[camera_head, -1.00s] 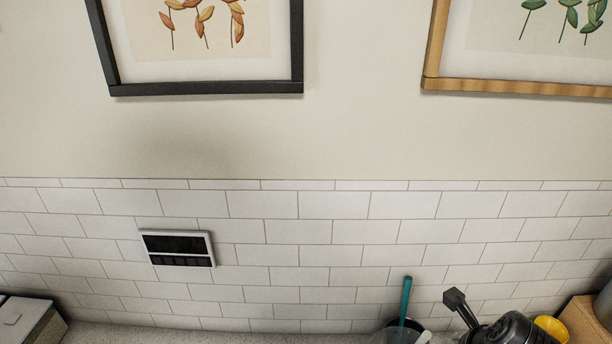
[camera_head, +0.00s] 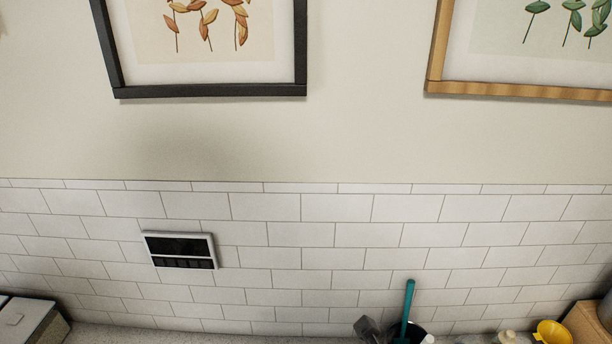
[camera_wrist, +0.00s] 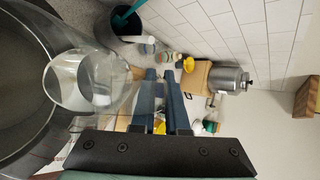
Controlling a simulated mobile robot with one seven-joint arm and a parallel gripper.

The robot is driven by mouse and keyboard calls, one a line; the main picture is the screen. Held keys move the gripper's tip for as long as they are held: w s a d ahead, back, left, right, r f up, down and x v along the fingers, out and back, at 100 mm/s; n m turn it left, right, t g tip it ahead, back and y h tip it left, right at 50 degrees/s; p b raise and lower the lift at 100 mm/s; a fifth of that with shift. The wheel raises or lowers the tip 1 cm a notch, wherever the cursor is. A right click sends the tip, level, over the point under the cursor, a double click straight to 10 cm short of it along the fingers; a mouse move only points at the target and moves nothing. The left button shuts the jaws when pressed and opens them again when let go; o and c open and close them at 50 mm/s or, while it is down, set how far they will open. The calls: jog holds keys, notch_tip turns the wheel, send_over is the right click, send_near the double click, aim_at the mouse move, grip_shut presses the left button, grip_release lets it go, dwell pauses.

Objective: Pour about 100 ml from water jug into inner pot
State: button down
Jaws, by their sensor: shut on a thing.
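In the wrist view, my gripper (camera_wrist: 160,78) shows as two blue fingers close together, closed on part of the clear water jug. The jug (camera_wrist: 80,85) is transparent and lies to the left of the fingers; its grasped part is hard to make out. A large round dark-grey pot (camera_wrist: 18,75), apparently the inner pot, fills the left edge behind the jug, partly seen through it. The jug's mouth appears on the pot's side. I cannot tell its water level or whether water is flowing. The head view does not show the pot or a clear view of the jug.
A dark container (camera_wrist: 119,27) with a teal-handled utensil (camera_head: 408,305) stands near the jug. A yellow funnel (camera_head: 553,332), small bottles (camera_wrist: 150,45), a cardboard box (camera_wrist: 195,77) and a metal canister (camera_wrist: 230,78) stand along the tiled wall (camera_head: 320,235).

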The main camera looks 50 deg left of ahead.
jog(key=shift+s+a+r+t, duration=0.3)
jog(key=shift+s+r+t, duration=0.15)
jog(key=shift+s+t, duration=0.35)
jog(key=shift+a+n+t+h+b, duration=0.1)
jog(key=shift+n+t+h+b, duration=0.2)
jog(key=shift+b, duration=0.25)
jog(key=shift+s+a+r+t+b, duration=0.2)
jog(key=shift+s+r+t+b, duration=0.25)
jog(key=shift+b, duration=0.45)
jog(key=shift+s+f, duration=0.1)
jog(key=shift+f, duration=0.1)
jog(key=shift+s+a+f+t+b, duration=0.1)
jog(key=shift+s+f+t+b, duration=0.2)
jog(key=shift+b, duration=0.7)
jog(key=shift+s+a+n+t+b, duration=0.15)
jog(key=shift+s+n+t+b, duration=0.15)
jog(key=shift+b, duration=0.25)
jog(key=shift+s+a+f+t+h+b, duration=0.1)
jog(key=shift+s+f+t+h+b, duration=0.15)
jog(key=shift+b, duration=0.4)
jog(key=shift+s+b, duration=0.1)
jog(key=shift+b, duration=0.25)
jog(key=shift+s+a+r, duration=0.15)
jog(key=shift+s+r, duration=0.05)
